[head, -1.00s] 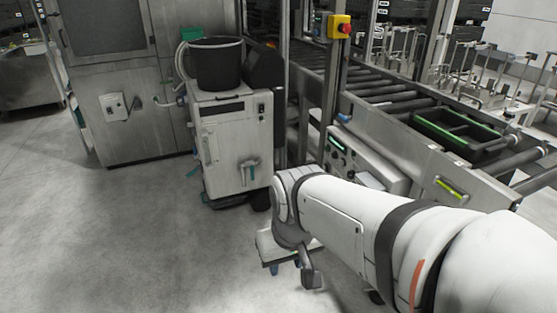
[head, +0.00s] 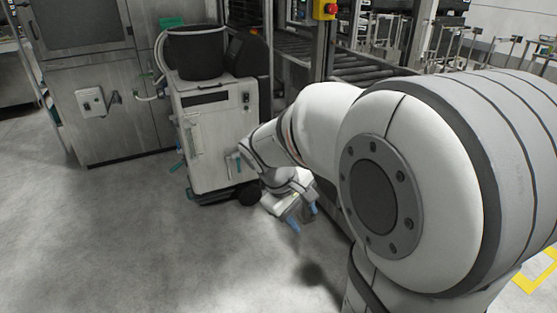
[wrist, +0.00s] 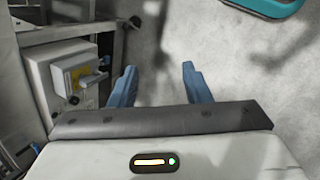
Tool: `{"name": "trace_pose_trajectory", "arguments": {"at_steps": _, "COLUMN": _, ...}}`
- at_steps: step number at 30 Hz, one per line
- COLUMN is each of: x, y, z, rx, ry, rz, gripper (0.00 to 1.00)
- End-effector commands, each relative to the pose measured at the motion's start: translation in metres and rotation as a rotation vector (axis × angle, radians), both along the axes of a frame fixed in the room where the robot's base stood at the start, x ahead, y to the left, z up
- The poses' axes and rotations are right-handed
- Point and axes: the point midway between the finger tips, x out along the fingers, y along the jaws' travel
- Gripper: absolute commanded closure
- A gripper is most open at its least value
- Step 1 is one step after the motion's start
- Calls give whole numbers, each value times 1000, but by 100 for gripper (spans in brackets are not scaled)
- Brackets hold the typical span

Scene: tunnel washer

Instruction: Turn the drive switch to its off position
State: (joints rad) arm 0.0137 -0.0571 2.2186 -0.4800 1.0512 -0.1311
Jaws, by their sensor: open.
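In the wrist view, a light grey box with a yellow plate (wrist: 78,76) carries a grey handle (wrist: 93,79). It looks like the drive switch, but I cannot read its markings. It stands left of my gripper (wrist: 158,68), whose blue fingers are apart with nothing between them. The handle is near the left finger but not between the fingers. In the head view, my gripper (head: 303,216) hangs low over the floor, right of the white cabinet (head: 215,132). My arm hides much of the machinery behind it, and I cannot make out the yellow-plated box there.
A black bucket (head: 196,52) stands on the white cabinet. A steel machine (head: 112,105) with a small switch box (head: 91,102) is at the left. A roller conveyor (head: 365,66) runs behind my arm. A teal object (wrist: 268,6) lies at the wrist view's top right. The left floor is clear.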

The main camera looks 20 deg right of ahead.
Motion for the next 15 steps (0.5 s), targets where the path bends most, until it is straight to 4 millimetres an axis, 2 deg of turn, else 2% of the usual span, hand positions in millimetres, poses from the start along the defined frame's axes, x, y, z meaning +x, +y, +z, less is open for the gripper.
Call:
{"name": "trace_pose_trajectory", "arguments": {"at_steps": 1, "x": 19, "y": -18, "z": -26, "rx": -65, "ry": 61, "rz": 47, "gripper": 56}}
{"name": "trace_pose_trajectory", "arguments": {"at_steps": 8, "x": 98, "y": -100, "z": -87, "rx": -366, "ry": 334, "rz": 279, "gripper": 56}}
{"name": "trace_pose_trajectory", "arguments": {"at_steps": 15, "x": 183, "y": -174, "z": -168, "rx": -663, "ry": 634, "rz": 504, "gripper": 56}}
